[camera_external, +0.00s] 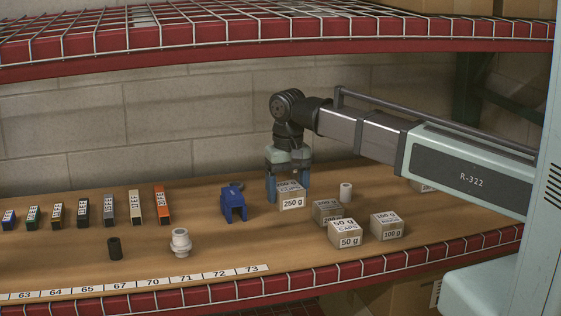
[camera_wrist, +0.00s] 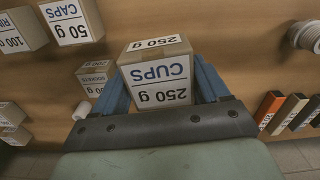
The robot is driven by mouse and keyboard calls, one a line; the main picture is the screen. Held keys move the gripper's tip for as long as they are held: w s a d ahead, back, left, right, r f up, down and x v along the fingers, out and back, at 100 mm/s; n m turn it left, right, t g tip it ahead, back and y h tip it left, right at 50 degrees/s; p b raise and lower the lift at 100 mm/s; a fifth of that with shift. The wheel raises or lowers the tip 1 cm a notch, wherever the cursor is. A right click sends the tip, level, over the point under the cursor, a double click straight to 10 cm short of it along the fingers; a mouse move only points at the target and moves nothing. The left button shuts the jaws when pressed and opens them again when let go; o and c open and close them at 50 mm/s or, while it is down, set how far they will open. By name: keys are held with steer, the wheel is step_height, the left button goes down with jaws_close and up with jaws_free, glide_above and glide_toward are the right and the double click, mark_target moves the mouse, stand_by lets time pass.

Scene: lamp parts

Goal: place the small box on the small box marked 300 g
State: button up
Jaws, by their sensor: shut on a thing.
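My gripper (camera_external: 288,186) points down over the wooden shelf, its blue fingers shut on a small cardboard box marked 250 g (camera_external: 291,203). No 300 g mark is readable on any box. A partly hidden box (camera_external: 326,211) stands to the right of the held one, its label unclear; in the wrist view a box (camera_wrist: 93,79) appears to read SOCKETS. Another box (camera_external: 422,187) is mostly hidden behind my arm.
A 50 g box (camera_external: 345,234) and a 100 g box (camera_external: 386,227) stand in front right. A white roll (camera_external: 346,192) is close by. A blue clamp-like part (camera_external: 233,204) stands left, with a white fitting (camera_external: 181,243) and black cylinder (camera_external: 115,248) further left. A wire shelf (camera_external: 250,35) hangs above.

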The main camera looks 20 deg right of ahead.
steer(key=w+d+r, duration=0.1)
steer(key=w+d, duration=0.4)
steer(key=d, duration=1.1)
steer(key=w+d+r, duration=0.2)
steer(key=w+d, duration=0.3)
steer(key=d, duration=1.1)
steer(key=w+d+r+m, duration=0.1)
steer(key=w+d, duration=0.5)
steer(key=d, duration=1)
steer(key=shift+r, duration=0.45)
steer(key=shift+f, duration=4.9)
steer(key=shift+f, duration=0.15)
steer(key=o, duration=1.2)
